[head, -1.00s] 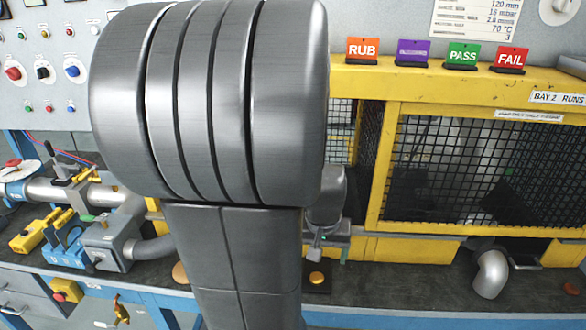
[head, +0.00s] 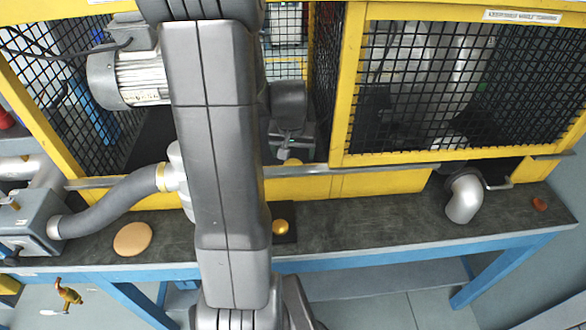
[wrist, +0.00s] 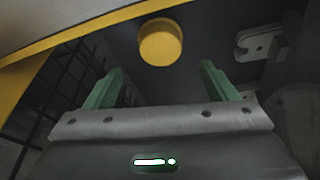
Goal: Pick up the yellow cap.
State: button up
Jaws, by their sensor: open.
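A round yellow cap (head: 280,226) sits on a small dark pad on the bench in the head view, just right of my arm. In the wrist view a round yellow cap (wrist: 160,42) shows against a dark surface, centred between and beyond the fingertips, not touched. My gripper (head: 291,152) hangs behind the bench cap in the head view, near the yellow frame, its fingers hard to make out. In the wrist view my gripper (wrist: 160,70) has its two green fingers apart with nothing between them.
A yellow frame with black mesh (head: 435,85) stands behind the bench (head: 370,213). A tan disc (head: 132,239) and grey hose (head: 115,205) lie left. A metal elbow pipe (head: 463,198) and a small reddish piece (head: 539,204) are at right. Bench between cap and elbow is clear.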

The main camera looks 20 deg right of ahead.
aim_at(293, 163)
jog(key=shift+x, duration=3.25)
jog(key=shift+s+a, duration=0.2)
jog(key=shift+c, duration=0.5)
jog(key=c, duration=1)
